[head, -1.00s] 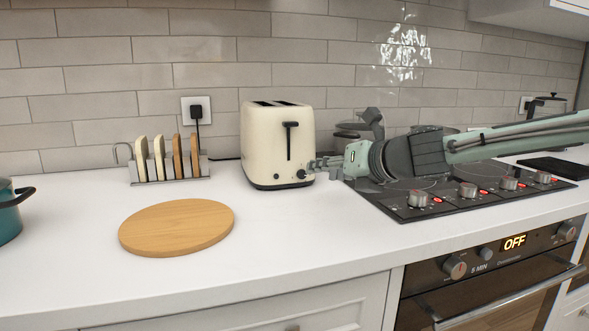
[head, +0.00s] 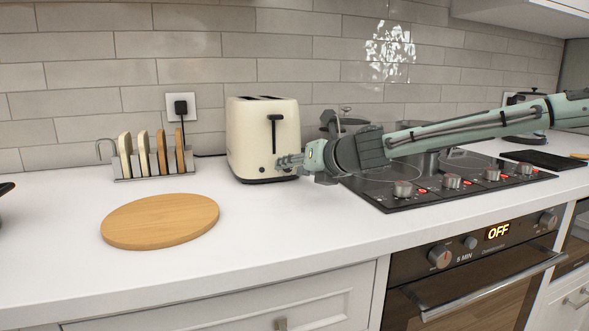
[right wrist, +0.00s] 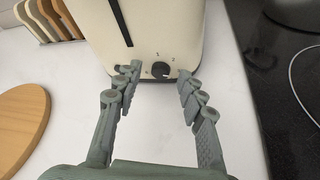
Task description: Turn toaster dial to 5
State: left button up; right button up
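The cream toaster (head: 248,135) stands upright on the counter against the tiled wall, its black lever on the front face. It also fills the top of the right wrist view (right wrist: 175,30). The round black dial (right wrist: 160,70) is low on its front, with small numbers printed around it; I cannot read its setting. My right gripper (right wrist: 158,73) is open, its fingers apart on either side of the dial, with gaps visible. My left gripper is not in view.
A round wooden board (head: 160,221) lies in front of the toaster. A toast rack (head: 153,164) with several slices stands to its left. The hob (head: 410,185) with knobs is under and beside my right arm.

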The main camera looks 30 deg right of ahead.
grip_shut()
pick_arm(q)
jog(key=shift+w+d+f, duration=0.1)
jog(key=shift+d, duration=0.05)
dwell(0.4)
pick_arm(e)
jog(key=shift+d+f+m+b, duration=0.1)
jog(key=shift+m+b, duration=0.25)
jog(key=shift+m, duration=0.05)
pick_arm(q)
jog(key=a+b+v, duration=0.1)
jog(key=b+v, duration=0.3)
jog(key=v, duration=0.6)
pick_arm(e)
jog(key=m, duration=0.1)
jog(key=m+t+y, duration=0.1)
jog(key=m+y, duration=0.1)
jog(key=shift+s+d+f+t, duration=0.15)
jog(key=shift+f+t, duration=0.1)
jog(key=shift+t, duration=0.15)
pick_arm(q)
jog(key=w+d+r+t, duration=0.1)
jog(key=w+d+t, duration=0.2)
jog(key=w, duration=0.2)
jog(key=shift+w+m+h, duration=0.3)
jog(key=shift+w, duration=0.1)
pick_arm(e)
jog(key=shift+m+y, duration=0.4)
jog(key=shift+m, duration=0.2)
